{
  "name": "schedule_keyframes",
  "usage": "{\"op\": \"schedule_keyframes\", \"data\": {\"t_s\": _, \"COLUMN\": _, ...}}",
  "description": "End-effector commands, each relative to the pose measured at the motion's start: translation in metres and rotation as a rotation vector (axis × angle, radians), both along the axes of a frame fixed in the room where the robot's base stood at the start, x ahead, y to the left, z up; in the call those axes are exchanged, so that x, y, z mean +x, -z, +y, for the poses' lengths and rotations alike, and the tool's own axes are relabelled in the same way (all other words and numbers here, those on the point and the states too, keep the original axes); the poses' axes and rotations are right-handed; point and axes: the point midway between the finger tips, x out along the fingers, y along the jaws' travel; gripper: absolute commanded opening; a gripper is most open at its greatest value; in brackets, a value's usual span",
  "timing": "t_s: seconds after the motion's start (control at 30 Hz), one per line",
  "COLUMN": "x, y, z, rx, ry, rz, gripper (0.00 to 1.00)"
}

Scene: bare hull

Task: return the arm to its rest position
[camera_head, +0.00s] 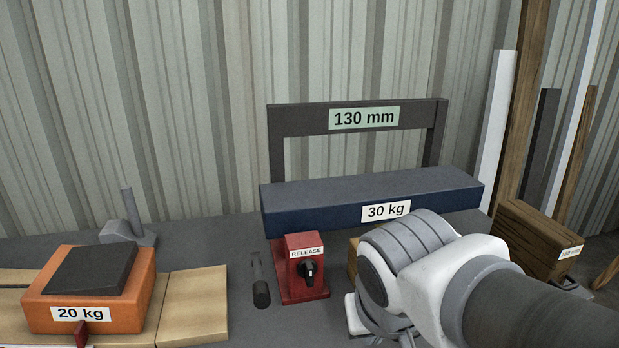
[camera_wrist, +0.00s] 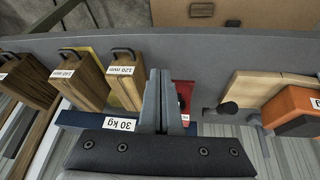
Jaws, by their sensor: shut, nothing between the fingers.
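My gripper (camera_wrist: 162,72) shows in the wrist view as two grey fingers side by side, pressed together with nothing between them. They extend over the grey bench top, between the wooden block marked 120 mm (camera_wrist: 125,92) and the red release box (camera_wrist: 184,92). In the head view, my arm (camera_head: 440,275) reaches in from the lower right, in front of the blue 30 kg block (camera_head: 330,200). The fingers are hidden or too unclear to make out there.
The red release box (camera_head: 303,268) with a black knob stands left of my arm. A dark frame marked 130 mm (camera_head: 300,121) stands behind the blue block. An orange 20 kg block (camera_head: 50,297) sits on pale planks (camera_head: 195,305). More wooden blocks (camera_wrist: 82,85) stand left in the wrist view.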

Motion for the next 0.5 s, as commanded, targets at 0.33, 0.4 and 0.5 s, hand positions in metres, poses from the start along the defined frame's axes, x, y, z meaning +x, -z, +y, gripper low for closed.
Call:
{"op": "schedule_keyframes", "data": {"t_s": 0.33, "x": -0.031, "y": -0.041, "z": -0.057, "rx": 0.088, "ry": 0.065, "rz": -0.073, "gripper": 0.0}}
{"op": "schedule_keyframes", "data": {"t_s": 0.4, "x": -0.031, "y": -0.054, "z": -0.056, "rx": 0.086, "ry": 0.064, "rz": -0.071, "gripper": 0.0}}
{"op": "schedule_keyframes", "data": {"t_s": 0.5, "x": -0.031, "y": -0.074, "z": -0.056, "rx": 0.086, "ry": 0.063, "rz": -0.071, "gripper": 0.0}}
